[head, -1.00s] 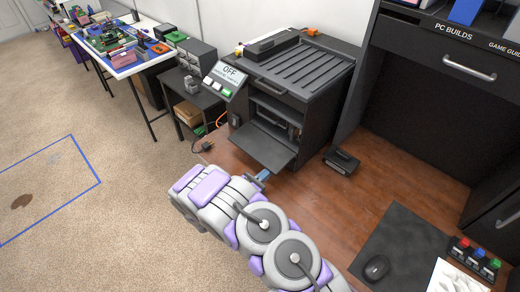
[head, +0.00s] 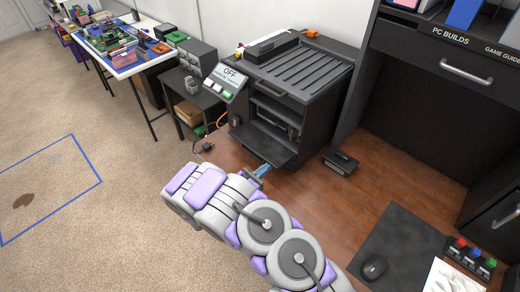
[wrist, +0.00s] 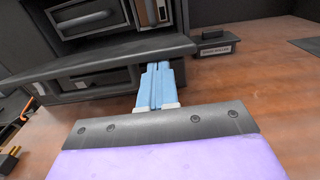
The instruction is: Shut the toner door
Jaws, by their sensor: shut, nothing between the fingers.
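The black toner printer (head: 290,95) stands on the wooden desk, its front facing my arm. Its toner door (head: 262,145) is open, hinged at the bottom and jutting out as a flap from the lower front. My gripper (head: 262,170) is just at the flap's outer edge, low down. In the wrist view the gripper's blue fingers (wrist: 157,85) are together and empty. Their tips lie just below the front edge of the door (wrist: 105,62) and seem to be under it; I cannot tell whether they touch.
A small black box (head: 340,161) sits on the desk right of the printer. A control panel reading OFF (head: 226,78) stands at its left. An orange-tipped cable (head: 207,146) lies left of the flap. The desk in front of the box is clear, with a mouse (head: 373,267) further right.

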